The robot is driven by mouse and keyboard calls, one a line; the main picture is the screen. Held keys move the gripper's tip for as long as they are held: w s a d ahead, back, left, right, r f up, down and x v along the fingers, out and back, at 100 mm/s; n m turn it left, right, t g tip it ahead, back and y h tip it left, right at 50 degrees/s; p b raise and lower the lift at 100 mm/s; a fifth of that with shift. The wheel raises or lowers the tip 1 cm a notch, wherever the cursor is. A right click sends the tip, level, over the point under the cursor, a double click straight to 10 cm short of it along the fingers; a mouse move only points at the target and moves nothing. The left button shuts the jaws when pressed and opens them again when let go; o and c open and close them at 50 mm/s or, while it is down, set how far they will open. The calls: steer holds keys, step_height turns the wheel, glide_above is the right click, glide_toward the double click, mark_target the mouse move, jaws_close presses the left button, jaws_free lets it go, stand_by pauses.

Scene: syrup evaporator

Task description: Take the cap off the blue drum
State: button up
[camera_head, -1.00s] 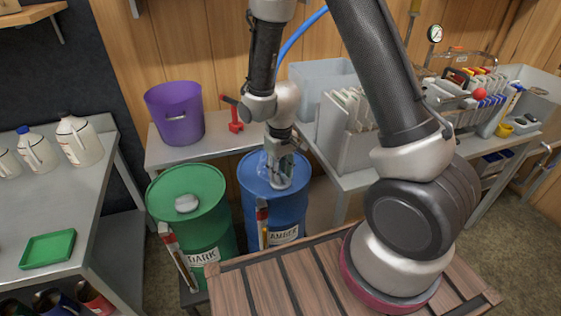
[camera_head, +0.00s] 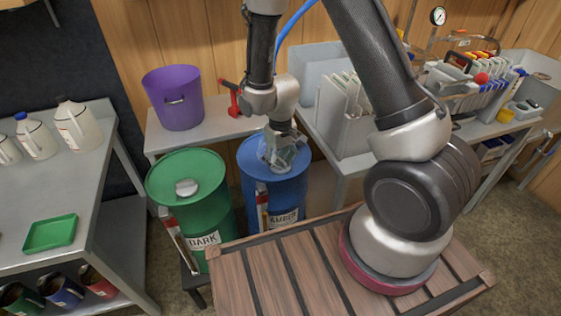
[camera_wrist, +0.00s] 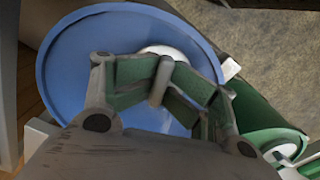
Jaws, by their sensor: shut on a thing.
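The blue drum (camera_head: 292,196) stands behind my wooden deck and has a label that reads AMBER. Its blue lid (camera_wrist: 75,75) fills the upper left of the wrist view. A pale round cap (camera_wrist: 168,52) sits on the lid, partly hidden by my fingers. My gripper (camera_head: 283,163) points down over the lid, and it shows large in the wrist view (camera_wrist: 160,88). Its fingers are shut on the cap. Whether the cap is still seated or lifted a little, I cannot tell.
A green drum (camera_head: 208,221) labelled DARK, with a pale cap (camera_head: 187,187), stands close on the left. A purple bucket (camera_head: 172,98) and a red tool (camera_head: 233,98) are on the bench behind. A steel table (camera_head: 85,185) with jugs is at the left.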

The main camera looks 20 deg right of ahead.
mark_target(280, 159)
steer(key=shift+s, duration=0.1)
steer(key=shift+r, duration=0.15)
jaws_close()
steer(key=shift+r, duration=2.35)
